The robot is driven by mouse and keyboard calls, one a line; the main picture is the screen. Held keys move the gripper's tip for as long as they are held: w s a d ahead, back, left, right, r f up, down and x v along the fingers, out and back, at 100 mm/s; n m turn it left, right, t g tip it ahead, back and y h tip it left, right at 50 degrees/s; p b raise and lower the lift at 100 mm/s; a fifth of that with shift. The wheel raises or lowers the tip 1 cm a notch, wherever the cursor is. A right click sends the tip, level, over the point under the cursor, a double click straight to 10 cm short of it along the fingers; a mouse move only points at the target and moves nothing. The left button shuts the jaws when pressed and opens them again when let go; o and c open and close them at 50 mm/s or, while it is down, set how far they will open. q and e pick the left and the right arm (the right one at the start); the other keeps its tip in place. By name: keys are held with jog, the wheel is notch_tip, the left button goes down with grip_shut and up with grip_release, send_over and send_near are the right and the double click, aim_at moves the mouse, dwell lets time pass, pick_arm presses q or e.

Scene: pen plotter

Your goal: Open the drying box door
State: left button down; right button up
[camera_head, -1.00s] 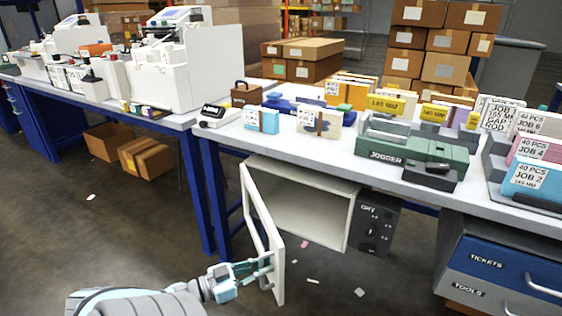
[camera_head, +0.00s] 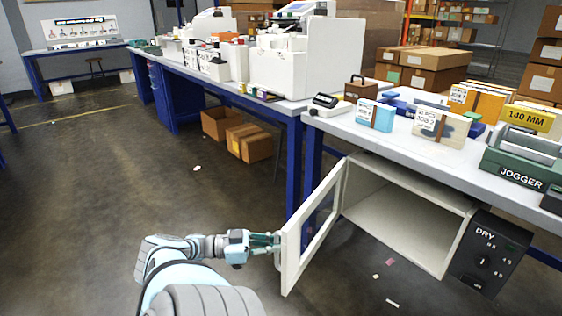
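The drying box (camera_head: 405,216) is a white open-fronted box under the table, and its inside looks empty. Its white framed door (camera_head: 313,222) with a clear pane stands well open, swung out to the left from the box's left edge. My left gripper (camera_head: 266,243) is at the free outer edge of the door, its teal fingers touching or nearly touching the outer face. A handle there is hidden or too small to make out, so I cannot tell whether the fingers are closed on it. My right gripper is not in view.
The dark DRY control panel (camera_head: 487,254) is right of the box opening. A blue table leg (camera_head: 296,165) stands just behind the door. Cardboard boxes (camera_head: 249,142) sit on the floor further back. Paper scraps lie below the box. The floor at left is clear.

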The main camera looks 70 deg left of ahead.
pick_arm(q)
jog(key=shift+s+f, duration=0.15)
jog(key=c, duration=1.7)
grip_release()
jog(key=shift+s, duration=0.1)
jog(key=shift+o, duration=0.3)
jog(key=shift+w, duration=0.2)
